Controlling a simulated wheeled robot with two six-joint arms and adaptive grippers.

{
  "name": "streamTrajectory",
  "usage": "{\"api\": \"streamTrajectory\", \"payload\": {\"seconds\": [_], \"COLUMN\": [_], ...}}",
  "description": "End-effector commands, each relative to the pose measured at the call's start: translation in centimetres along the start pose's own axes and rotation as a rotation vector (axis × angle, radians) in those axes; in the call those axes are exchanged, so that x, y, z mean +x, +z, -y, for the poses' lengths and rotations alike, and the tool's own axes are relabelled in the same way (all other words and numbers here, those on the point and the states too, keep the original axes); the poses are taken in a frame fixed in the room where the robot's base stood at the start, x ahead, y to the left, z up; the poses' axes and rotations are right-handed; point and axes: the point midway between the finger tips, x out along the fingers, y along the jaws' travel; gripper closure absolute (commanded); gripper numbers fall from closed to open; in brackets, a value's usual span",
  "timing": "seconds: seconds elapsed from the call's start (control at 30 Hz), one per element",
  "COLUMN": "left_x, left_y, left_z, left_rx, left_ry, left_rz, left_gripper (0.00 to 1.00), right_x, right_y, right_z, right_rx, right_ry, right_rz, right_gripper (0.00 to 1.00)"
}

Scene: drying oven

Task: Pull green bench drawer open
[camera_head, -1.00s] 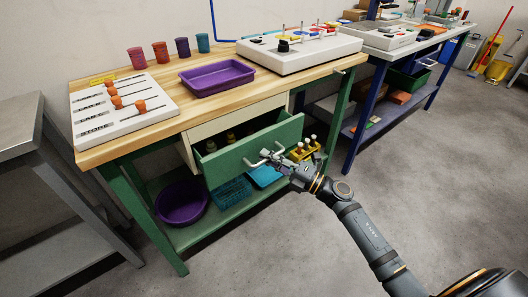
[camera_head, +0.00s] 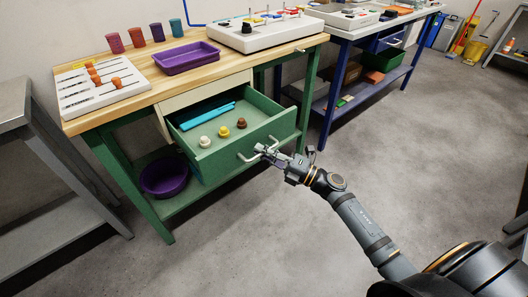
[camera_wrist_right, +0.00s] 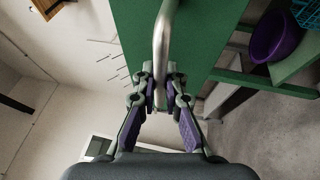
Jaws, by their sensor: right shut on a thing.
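The green drawer (camera_head: 247,158) of the wooden-topped bench stands pulled out, with its inside showing. Inside lie a blue strip (camera_head: 208,116) and three small knobs, coloured white, yellow and brown (camera_head: 269,123). The drawer's silver bar handle (camera_head: 250,158) is on its front. My right gripper (camera_head: 264,150) is shut on the handle. In the right wrist view the handle (camera_wrist_right: 161,45) runs between the two fingers (camera_wrist_right: 159,100), in front of the green drawer face. My left gripper is not in view.
A purple tray (camera_head: 186,58), several cups and a white slider panel (camera_head: 103,87) are on the bench top (camera_head: 150,90). A purple bowl (camera_head: 164,178) is on the lower shelf. A grey metal table (camera_head: 17,103) stands at left. The floor in front is clear.

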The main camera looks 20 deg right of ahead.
Motion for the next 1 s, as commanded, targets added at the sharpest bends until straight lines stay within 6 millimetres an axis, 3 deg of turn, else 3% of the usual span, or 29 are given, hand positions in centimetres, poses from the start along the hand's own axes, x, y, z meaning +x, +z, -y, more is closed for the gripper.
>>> {"api": "streamTrajectory", "payload": {"seconds": [0.27, 0.3, 0.47, 0.8, 1.0], "left_x": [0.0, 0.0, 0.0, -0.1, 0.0], "left_y": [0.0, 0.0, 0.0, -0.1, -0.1], "left_z": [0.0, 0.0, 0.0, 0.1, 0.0], "left_rx": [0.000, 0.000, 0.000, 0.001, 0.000], "left_ry": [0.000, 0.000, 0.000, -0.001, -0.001], "left_rz": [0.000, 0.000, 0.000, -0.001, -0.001], "left_gripper": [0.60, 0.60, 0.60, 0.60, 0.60], "right_x": [0.0, 0.0, 0.0, -0.3, -3.5], "right_y": [0.0, 0.0, 0.0, 0.0, -0.1], "right_z": [0.0, 0.0, 0.0, 0.0, 0.2], "right_rx": [0.000, 0.000, 0.000, 0.000, -0.001], "right_ry": [-0.001, -0.001, 0.000, -0.002, -0.008], "right_rz": [0.000, 0.001, 0.000, 0.000, -0.003], "right_gripper": [1.00, 0.88, 0.66, 0.66, 0.66]}}
